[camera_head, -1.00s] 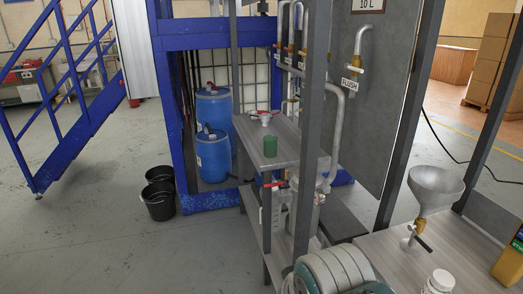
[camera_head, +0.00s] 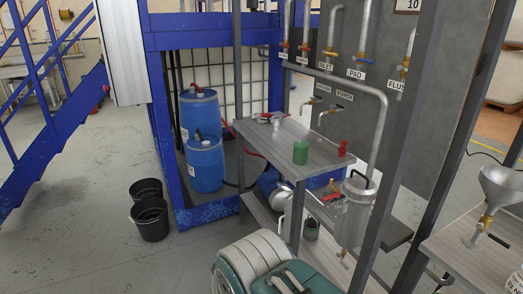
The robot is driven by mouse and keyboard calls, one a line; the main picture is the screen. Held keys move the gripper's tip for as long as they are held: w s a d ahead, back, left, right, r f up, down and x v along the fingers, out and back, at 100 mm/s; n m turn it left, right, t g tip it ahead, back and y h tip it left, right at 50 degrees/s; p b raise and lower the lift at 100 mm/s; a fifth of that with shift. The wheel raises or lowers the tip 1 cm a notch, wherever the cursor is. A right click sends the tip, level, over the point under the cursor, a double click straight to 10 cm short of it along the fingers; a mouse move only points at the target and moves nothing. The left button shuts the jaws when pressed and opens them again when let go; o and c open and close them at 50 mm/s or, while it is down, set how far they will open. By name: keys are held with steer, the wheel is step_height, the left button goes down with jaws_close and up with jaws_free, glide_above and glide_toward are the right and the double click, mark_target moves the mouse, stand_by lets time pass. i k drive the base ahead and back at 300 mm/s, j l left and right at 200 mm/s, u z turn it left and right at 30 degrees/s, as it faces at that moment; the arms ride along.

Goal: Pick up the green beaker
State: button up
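The green beaker (camera_head: 300,153) stands upright on the grey shelf top (camera_head: 285,136) of a metal frame, near its front edge. Nothing touches it. My gripper does not show in this view, so its place relative to the beaker cannot be told.
A small red item (camera_head: 342,148) stands right of the beaker, and a red-handled fitting lies behind it. A grey post rises close by. A pipe panel (camera_head: 345,60) stands behind. Blue drums (camera_head: 205,163) and black buckets (camera_head: 150,220) are left. A funnel (camera_head: 500,185) is right.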

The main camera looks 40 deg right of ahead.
mark_target(301, 154)
steer(key=i+j, duration=0.1)
steer(key=i, duration=0.6)
steer(key=i+z, duration=0.15)
steer(key=i, duration=0.6)
steer(key=i+z, duration=0.25)
steer(key=z, duration=0.15)
steer(key=i+j+z, duration=0.1)
steer(key=i+z, duration=0.15)
steer(key=z, duration=0.15)
steer(key=i+j+z, duration=0.15)
steer(key=z, duration=0.3)
steer(key=i+z, duration=0.15)
steer(key=z, duration=0.25)
steer(key=i+z, duration=0.15)
steer(key=z, duration=0.2)
steer(key=i+j+z, duration=0.15)
steer(key=z, duration=0.25)
steer(key=i+j+z, duration=0.1)
steer(key=z, duration=0.3)
steer(key=i+j+z, duration=0.25)
steer(key=z, duration=0.15)
